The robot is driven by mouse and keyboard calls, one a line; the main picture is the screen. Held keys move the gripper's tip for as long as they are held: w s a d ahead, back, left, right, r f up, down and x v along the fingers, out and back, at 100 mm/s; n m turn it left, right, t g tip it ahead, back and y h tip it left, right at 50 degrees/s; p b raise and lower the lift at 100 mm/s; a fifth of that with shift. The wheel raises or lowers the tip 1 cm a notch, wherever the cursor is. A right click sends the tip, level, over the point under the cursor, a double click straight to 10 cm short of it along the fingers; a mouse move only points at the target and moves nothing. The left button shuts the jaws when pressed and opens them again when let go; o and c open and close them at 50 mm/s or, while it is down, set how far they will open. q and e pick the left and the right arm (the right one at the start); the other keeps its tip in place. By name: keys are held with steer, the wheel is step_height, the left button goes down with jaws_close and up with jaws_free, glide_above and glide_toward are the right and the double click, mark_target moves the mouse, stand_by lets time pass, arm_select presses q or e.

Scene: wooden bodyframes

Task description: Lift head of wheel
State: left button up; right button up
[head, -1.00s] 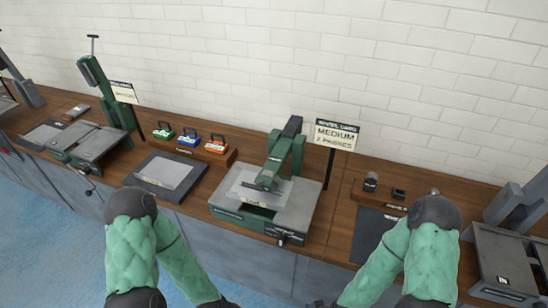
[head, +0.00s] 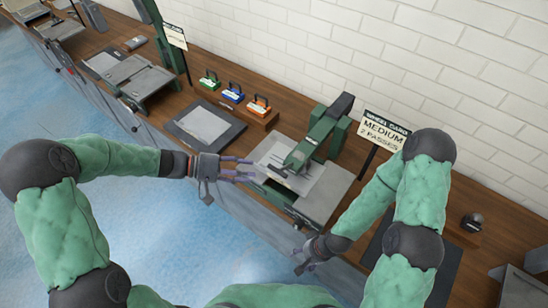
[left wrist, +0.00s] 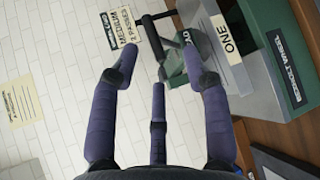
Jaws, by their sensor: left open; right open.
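The wheel machine (head: 310,185) is a grey and green box on the bench in the middle of the head view. Its green head (head: 315,140) leans down over the pale top plate. In the left wrist view the machine's green side (left wrist: 283,60) is at the right, with the head (left wrist: 176,68) near the middle, partly behind my fingers. My left gripper (head: 248,170) is open and empty, just left of the machine, its fingers pointing at it. My right gripper (head: 298,260) is open and low, in front of the bench near the machine's front corner.
A sign (head: 383,132) on a post reading "MEDIUM 2 PASSES" stands right of the machine. A dark tray (head: 205,127) and a rack with green, blue and orange handled blocks (head: 232,97) are to its left. Another machine (head: 140,80) stands further left. Blue floor lies in front.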

mark_target(276, 171)
arm_select(q)
steer(key=x, duration=0.3)
steer(key=r+x, duration=0.1)
steer(key=x, duration=0.6)
steer(key=shift+w+d+r+b, duration=0.2)
steer(key=shift+w+d+b, duration=0.1)
steer(key=shift+b, duration=0.1)
steer(key=shift+c, duration=0.2)
jaws_close()
